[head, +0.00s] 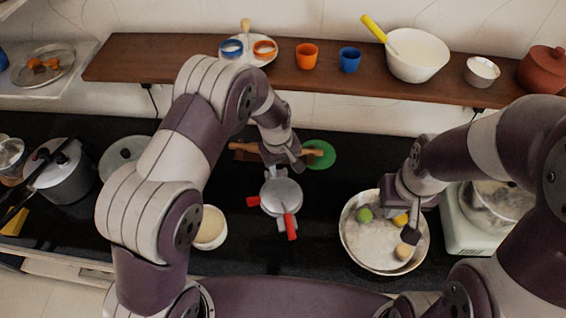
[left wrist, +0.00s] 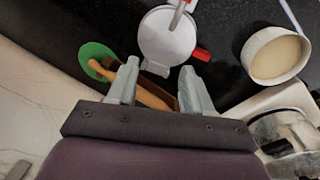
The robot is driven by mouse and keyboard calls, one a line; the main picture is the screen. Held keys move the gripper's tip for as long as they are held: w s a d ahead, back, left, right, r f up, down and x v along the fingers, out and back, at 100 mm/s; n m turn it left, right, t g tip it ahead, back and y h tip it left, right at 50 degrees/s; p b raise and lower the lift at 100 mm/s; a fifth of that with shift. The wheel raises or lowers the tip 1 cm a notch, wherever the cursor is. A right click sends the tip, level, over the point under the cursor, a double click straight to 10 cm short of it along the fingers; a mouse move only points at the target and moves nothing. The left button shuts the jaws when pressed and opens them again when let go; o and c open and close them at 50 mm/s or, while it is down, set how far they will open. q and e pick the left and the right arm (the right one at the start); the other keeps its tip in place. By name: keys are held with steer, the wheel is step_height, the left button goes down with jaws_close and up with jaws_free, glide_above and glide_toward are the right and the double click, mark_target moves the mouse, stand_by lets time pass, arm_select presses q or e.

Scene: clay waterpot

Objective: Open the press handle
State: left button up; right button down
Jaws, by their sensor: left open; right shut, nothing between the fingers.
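The press (head: 281,196) is a round silver metal plate with red-tipped handles, lying on the black counter in the middle of the head view. One red handle tip (head: 291,227) points to the front and another red tip (head: 253,201) is at its left. The press also shows at the top of the left wrist view (left wrist: 165,40). My left gripper (head: 287,165) is open and empty, just behind the press; its spread fingers (left wrist: 160,66) point toward the plate and appear apart from it. My right gripper (head: 410,236) is shut and empty over the metal bowl at the right.
A wooden rolling pin (left wrist: 150,97) on a wooden board and a green disc (head: 320,155) lie behind the press, below my left gripper. A white bowl (head: 210,228) stands left, a metal bowl (head: 351,245) with vegetables right. A wooden shelf (head: 200,72) crosses the back.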

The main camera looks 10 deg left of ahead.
arm_select(q)
jaws_close()
stand_by(1.3)
jaws_free()
steer(key=shift+r, duration=0.15)
step_height(320, 180, up, 12)
steer(key=a+b, duration=0.1)
steer(key=b, duration=0.2)
steer(key=shift+s+a+r+b, duration=0.15)
steer(key=shift+s+r+b, duration=0.1)
steer(key=shift+b, duration=0.05)
